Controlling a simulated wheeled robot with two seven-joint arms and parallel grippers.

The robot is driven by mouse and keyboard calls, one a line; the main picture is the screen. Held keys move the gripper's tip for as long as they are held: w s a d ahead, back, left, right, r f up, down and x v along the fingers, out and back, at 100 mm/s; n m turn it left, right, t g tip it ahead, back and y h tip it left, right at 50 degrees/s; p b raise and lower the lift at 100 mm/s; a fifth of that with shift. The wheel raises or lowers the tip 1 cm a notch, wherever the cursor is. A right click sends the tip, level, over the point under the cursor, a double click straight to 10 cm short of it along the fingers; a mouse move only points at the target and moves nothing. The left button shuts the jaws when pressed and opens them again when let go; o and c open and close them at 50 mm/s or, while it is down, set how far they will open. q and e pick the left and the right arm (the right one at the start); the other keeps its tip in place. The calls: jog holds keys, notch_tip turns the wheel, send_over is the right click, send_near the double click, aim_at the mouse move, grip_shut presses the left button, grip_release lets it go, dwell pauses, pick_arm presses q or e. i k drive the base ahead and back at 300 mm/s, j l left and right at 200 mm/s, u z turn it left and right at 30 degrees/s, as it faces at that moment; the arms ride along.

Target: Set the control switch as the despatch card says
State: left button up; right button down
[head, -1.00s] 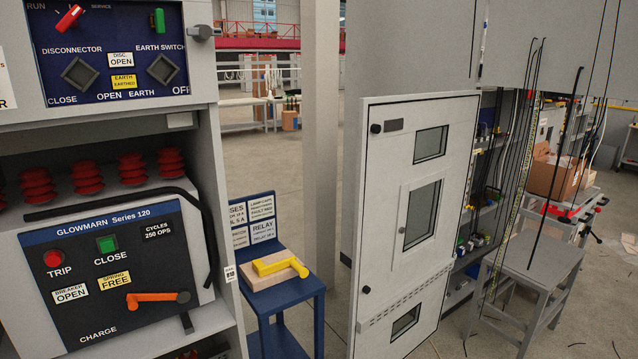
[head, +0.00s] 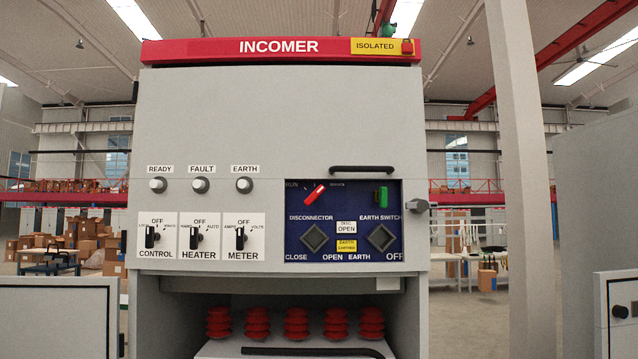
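The control switch (head: 152,237) is a black knob on a white plate marked CONTROL, at the left of the INCOMER cabinet's front in the head view. OFF is printed above the knob, with small, blurred words to either side. The knob looks roughly upright; its exact setting is too small to tell. No despatch card can be made out in this view. Neither of my grippers is in view.
Beside it are the HEATER switch (head: 195,238) and METER switch (head: 240,239), with three round lamps above. The blue disconnector panel (head: 344,221) is to the right, with a black handle (head: 361,169) over it. A yellow ISOLATED label (head: 375,46) is on the red header.

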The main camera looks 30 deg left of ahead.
aim_at(150, 237)
jog(key=u, duration=1.2)
